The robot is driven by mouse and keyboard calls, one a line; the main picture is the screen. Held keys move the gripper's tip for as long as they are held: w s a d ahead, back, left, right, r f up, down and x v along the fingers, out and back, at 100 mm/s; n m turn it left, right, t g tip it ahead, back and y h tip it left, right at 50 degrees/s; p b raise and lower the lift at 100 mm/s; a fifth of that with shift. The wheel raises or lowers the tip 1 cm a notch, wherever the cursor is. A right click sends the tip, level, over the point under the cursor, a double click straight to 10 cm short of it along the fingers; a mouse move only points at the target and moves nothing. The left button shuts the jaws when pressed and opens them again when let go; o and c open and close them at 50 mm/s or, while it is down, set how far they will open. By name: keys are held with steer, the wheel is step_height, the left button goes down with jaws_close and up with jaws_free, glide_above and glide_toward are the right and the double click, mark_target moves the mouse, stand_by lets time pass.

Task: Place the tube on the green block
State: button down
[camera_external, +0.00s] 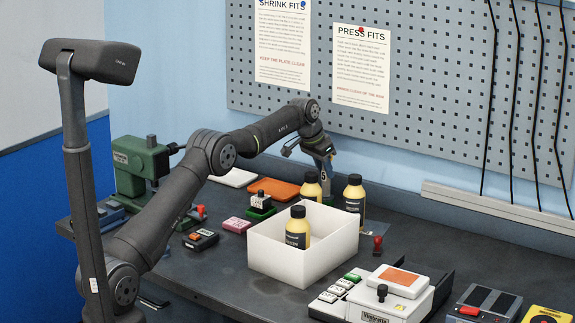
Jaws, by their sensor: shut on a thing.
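My gripper (325,161) is at the end of the outstretched arm, pointing down above the area behind the white bin. A green block (261,212) lies on the bench left of the bin, to the left of and nearer than my gripper. A small dark piece with a pale label (260,200) stands on or just behind it; I cannot tell which.
An orange pad (274,188), a pink block (237,225) and a green press (140,163) are left. A white machine (390,302) stands front right.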

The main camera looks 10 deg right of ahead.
steer(key=c, duration=1.2)
jaws_free()
steer(key=shift+f, duration=0.15)
steer(key=shift+o, duration=0.2)
steer(key=v, duration=1.2)
